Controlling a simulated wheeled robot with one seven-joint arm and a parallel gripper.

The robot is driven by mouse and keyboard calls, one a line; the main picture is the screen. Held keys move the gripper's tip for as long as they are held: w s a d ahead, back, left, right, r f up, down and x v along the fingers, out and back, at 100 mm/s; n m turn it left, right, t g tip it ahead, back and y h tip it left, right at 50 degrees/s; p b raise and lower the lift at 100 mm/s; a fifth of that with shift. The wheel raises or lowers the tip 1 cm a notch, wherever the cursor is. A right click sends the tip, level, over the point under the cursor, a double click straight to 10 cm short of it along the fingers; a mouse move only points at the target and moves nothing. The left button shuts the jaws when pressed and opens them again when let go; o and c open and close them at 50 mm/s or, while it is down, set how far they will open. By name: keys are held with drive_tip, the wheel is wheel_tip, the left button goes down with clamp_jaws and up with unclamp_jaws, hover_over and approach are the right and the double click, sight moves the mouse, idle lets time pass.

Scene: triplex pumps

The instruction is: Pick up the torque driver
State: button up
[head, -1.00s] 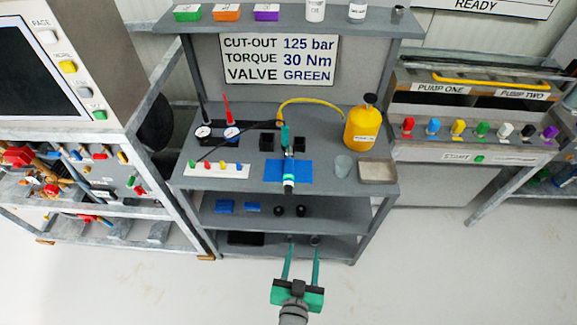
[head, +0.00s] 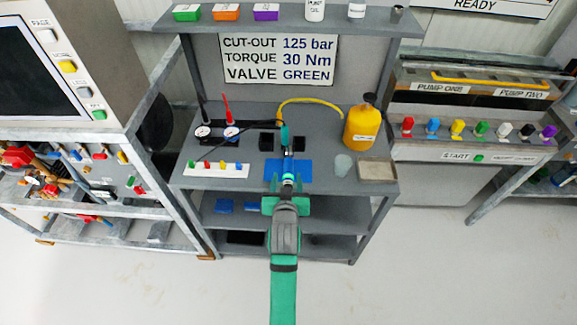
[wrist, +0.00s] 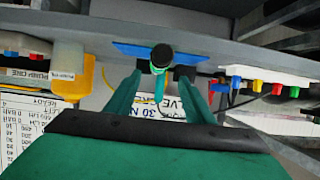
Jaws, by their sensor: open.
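The torque driver (head: 285,136) is teal and black and lies over the blue mat (head: 302,168) on the bench's work shelf, its near end pointing towards me. My gripper (head: 287,183) is at the shelf's front edge and hides part of that end. In the wrist view the driver's round black end (wrist: 162,54) faces the camera, with teal behind it. My gripper's teal fingers (wrist: 160,74) are open, one on each side of the driver in the picture. A gap shows on both sides, and I see no grip on it.
A yellow bottle (head: 361,127), a clear cup (head: 342,164) and a grey tray (head: 377,171) stand right of the mat. A yellow hose (head: 310,101) curves behind.

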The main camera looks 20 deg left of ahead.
sight(288, 168)
drive_tip(key=shift+x, duration=4)
drive_tip(key=shift+d, duration=0.2)
drive_tip(key=shift+c, duration=0.2)
drive_tip(key=c, duration=1)
drive_tip(key=shift+r, duration=0.1)
clamp_jaws()
